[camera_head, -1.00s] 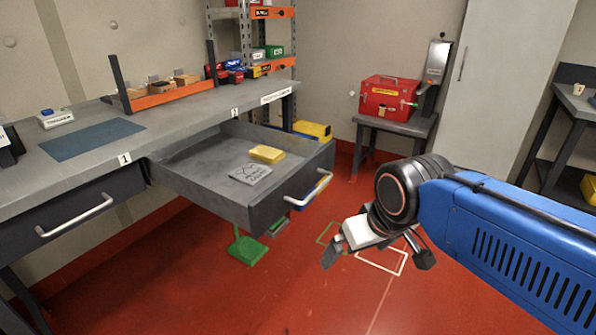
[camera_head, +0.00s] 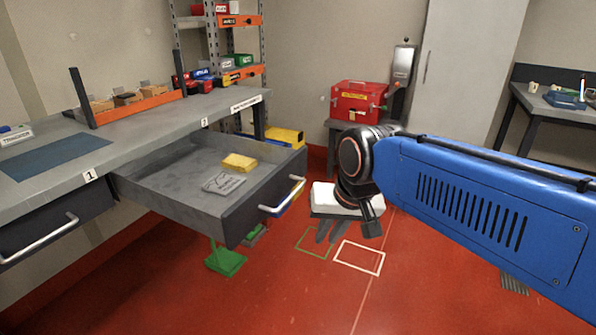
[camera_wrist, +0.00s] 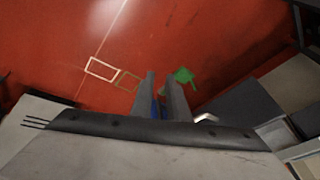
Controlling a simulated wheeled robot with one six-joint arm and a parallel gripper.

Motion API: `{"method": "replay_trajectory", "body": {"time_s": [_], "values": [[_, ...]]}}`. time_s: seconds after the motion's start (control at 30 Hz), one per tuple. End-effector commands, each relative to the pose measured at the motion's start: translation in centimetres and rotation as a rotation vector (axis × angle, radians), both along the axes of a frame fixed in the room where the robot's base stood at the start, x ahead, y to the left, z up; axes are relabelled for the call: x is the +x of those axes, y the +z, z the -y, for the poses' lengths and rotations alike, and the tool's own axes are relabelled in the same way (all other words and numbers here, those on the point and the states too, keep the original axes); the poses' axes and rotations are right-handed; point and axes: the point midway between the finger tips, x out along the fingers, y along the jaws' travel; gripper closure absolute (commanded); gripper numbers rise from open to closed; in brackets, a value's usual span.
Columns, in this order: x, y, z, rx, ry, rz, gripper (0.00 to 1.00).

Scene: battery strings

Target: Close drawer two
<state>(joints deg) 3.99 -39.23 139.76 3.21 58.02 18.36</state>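Drawer two (camera_head: 262,210) is the grey drawer pulled far out below the bench label 2. Its silver bar handle (camera_head: 282,197) is on the front panel. My gripper (camera_head: 328,232) points down, to the right of the drawer front and apart from the handle. In the wrist view its two fingers (camera_wrist: 161,85) are a narrow gap apart, with nothing held between them. The handle (camera_wrist: 206,118) also shows there, right of the fingers, partly hidden by the gripper body.
Drawer one (camera_head: 50,232) is at the left, apparently shut. A green object (camera_head: 226,262) stands on the floor under drawer two. A red toolbox (camera_head: 358,101) sits on a small stand behind my arm. The red floor in front of the drawer is clear, with painted outlines (camera_head: 359,257).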

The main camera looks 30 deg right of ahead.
Motion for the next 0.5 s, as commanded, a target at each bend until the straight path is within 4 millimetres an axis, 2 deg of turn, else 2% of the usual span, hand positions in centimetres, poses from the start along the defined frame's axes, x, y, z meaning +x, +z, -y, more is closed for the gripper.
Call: {"method": "replay_trajectory", "body": {"time_s": [0.03,0.27,0.5], "values": [[1.2,0.9,0.4,0.046,-0.104,-0.014,0.98],[6.1,4.6,2.2,0.280,-0.622,-0.076,1.00],[11.5,7.8,5.2,0.510,-1.160,-0.151,1.00]]}}
